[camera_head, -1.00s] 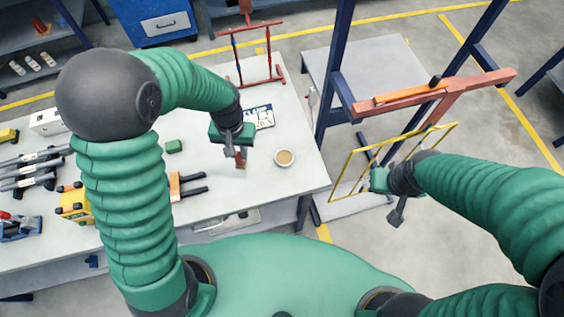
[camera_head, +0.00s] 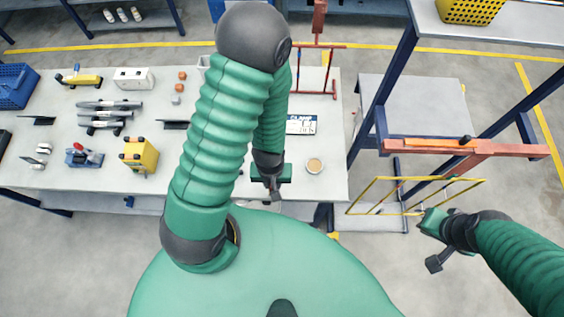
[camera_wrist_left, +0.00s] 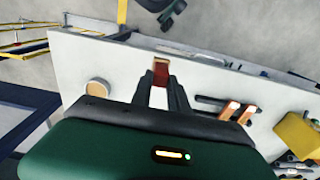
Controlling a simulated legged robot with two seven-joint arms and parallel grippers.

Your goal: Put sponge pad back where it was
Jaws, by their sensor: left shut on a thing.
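My left gripper (camera_head: 274,192) is over the front part of the white worktop, left of a small round dish (camera_head: 315,166). In the left wrist view, its two dark fingers (camera_wrist_left: 161,82) are shut on a small dark red block (camera_wrist_left: 161,70), which looks like the sponge pad. The block shows between the fingertips, over the worktop; whether it touches the worktop I cannot tell. In the head view the block is hidden or too small to make out. My right gripper (camera_head: 438,260) is at the right, beside a yellow wire frame (camera_head: 375,207); its jaws are unclear.
The worktop (camera_head: 60,175) holds a yellow box (camera_head: 139,155), dark tools (camera_head: 108,115) and a clamp card (camera_head: 301,124). A red rack (camera_head: 320,75) stands behind, and a blue-post frame (camera_head: 395,95) at right.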

